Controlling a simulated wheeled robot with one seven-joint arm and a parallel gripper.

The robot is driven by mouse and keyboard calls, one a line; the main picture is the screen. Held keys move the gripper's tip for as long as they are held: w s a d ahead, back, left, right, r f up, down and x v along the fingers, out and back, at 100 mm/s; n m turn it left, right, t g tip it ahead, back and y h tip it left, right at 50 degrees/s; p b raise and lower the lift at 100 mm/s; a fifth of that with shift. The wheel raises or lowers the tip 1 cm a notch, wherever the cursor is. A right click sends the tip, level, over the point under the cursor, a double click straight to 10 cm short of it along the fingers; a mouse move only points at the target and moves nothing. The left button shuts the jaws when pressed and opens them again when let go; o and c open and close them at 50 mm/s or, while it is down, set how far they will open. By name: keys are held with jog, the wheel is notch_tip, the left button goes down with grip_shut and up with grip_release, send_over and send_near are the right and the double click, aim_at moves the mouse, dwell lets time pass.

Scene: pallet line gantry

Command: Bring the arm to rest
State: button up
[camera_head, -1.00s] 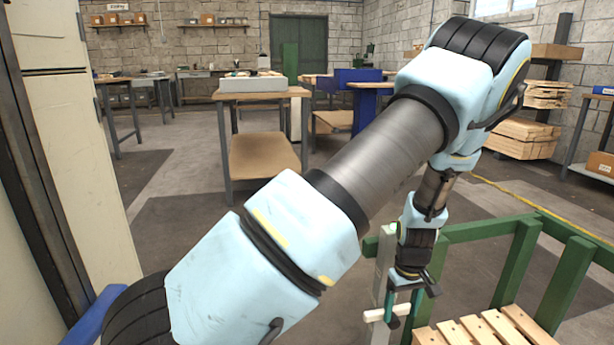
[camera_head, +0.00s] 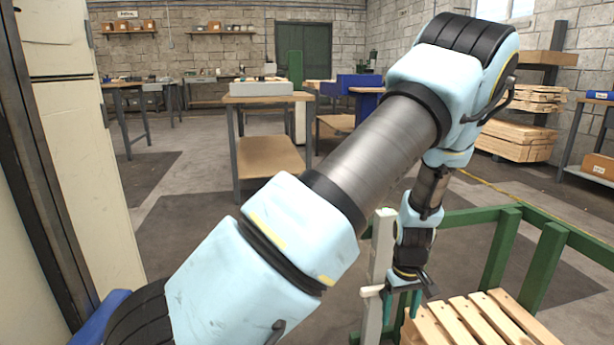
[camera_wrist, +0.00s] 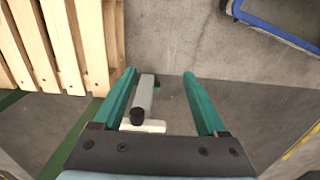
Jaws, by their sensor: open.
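My arm crosses the head view from the lower left to the upper right, then bends down to my gripper (camera_head: 402,309). My gripper hangs low beside a pale upright post (camera_head: 380,262) and to the left of a wooden pallet (camera_head: 470,322). In the wrist view, the two green fingers of my gripper (camera_wrist: 160,88) stand wide apart. The post, grey with a dark end and a white crosspiece (camera_wrist: 146,126), shows between and below them. No object is gripped. I cannot tell whether a finger touches the post.
A green rail frame (camera_head: 510,235) stands around the pallet at the right. A pale cabinet (camera_head: 85,150) stands close at the left. A workbench (camera_head: 270,140) stands behind with open floor before it. A blue-edged object (camera_wrist: 275,25) lies at the wrist view's upper right.

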jog(key=w+a+r+m, duration=0.1)
jog(key=a+r, duration=1.1)
jog(key=a, duration=0.2)
jog(key=s+a+r+m+t, duration=0.1)
jog(key=s+a+r, duration=0.25)
jog(key=a, duration=0.45)
jog(key=s+a+r+m+t, duration=0.1)
jog(key=s+a+r, duration=0.1)
jog(key=a+r, duration=0.4)
notch_tip(320, 180, up, 31)
jog(key=p, duration=3.2)
jog(key=shift+a+r, duration=0.15)
jog(key=shift+a, duration=0.25)
jog(key=shift+c, duration=0.2)
